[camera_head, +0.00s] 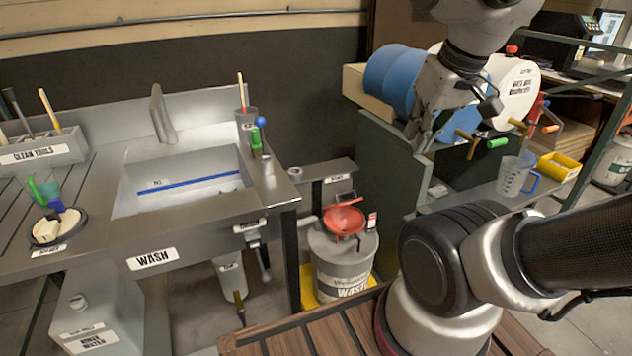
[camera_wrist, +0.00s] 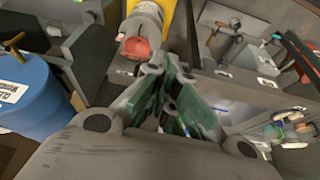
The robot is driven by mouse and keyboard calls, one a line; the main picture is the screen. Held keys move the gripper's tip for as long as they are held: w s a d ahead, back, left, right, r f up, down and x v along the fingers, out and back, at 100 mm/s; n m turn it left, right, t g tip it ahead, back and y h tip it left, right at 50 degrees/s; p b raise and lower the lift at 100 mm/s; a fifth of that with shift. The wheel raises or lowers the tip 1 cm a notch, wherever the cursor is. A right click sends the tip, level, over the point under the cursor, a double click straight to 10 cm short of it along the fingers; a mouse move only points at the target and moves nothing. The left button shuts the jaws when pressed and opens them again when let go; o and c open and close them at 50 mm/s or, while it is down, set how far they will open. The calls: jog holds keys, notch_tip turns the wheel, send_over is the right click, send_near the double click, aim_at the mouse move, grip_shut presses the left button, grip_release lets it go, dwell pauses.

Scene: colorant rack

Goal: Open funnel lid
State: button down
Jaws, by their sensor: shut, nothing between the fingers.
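The red funnel (camera_head: 344,221) sits on top of a grey waste drum (camera_head: 342,264) between the sink bench and the green cabinet. A thin red edge shows behind its bowl, but I cannot tell the lid's position clearly. In the wrist view the funnel (camera_wrist: 135,47) appears small, beyond and left of the fingertips, on the drum (camera_wrist: 146,15). My gripper (camera_head: 416,136) is shut and empty. It hangs above the green cabinet, up and to the right of the funnel, clear of it. In the wrist view the finger pads (camera_wrist: 170,85) come together.
The steel sink (camera_head: 180,185) and its bench lie to the left. The green cabinet (camera_head: 385,185) stands beside the drum, with blue barrels (camera_head: 395,78) and coloured taps (camera_head: 485,143) close to my gripper. A clear measuring jug (camera_head: 514,177) stands on a shelf at right.

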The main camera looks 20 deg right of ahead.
jog(key=w+d+f+m+g+y, duration=0.1)
jog(key=d+f+m+g+y, duration=0.2)
jog(key=f, duration=0.6)
jog(key=w+d+f+m+g+y, duration=0.1)
jog(key=d+f+m+g, duration=0.15)
jog(key=f+g, duration=0.4)
jog(key=w+a+f+m+t+y, duration=0.3)
jog(key=w+f+m+t, duration=0.15)
jog(key=f+m, duration=0.4)
jog(key=w+a+f+m+t+y, duration=0.3)
jog(key=f+m+t+y, duration=0.15)
jog(key=f, duration=0.75)
jog(key=w+a+f+m+t+y, duration=0.25)
jog(key=f+m+t, duration=0.35)
jog(key=f, duration=0.4)
jog(key=w+d+f+m+t+h, duration=0.65)
jog(key=w+f+m+h, duration=0.2)
jog(key=f, duration=0.25)
jog(key=w+d+r+m+t+h, duration=0.25)
jog(key=w+d+h, duration=0.25)
jog(key=d, duration=0.3)
jog(key=w, duration=1)
jog(key=shift+a+r, duration=0.25)
jog(key=shift+w+r, duration=0.65)
jog(key=shift+r, duration=0.25)
jog(key=shift+w+r, duration=0.4)
jog(key=shift+r, duration=0.1)
jog(key=shift+d+r, duration=0.1)
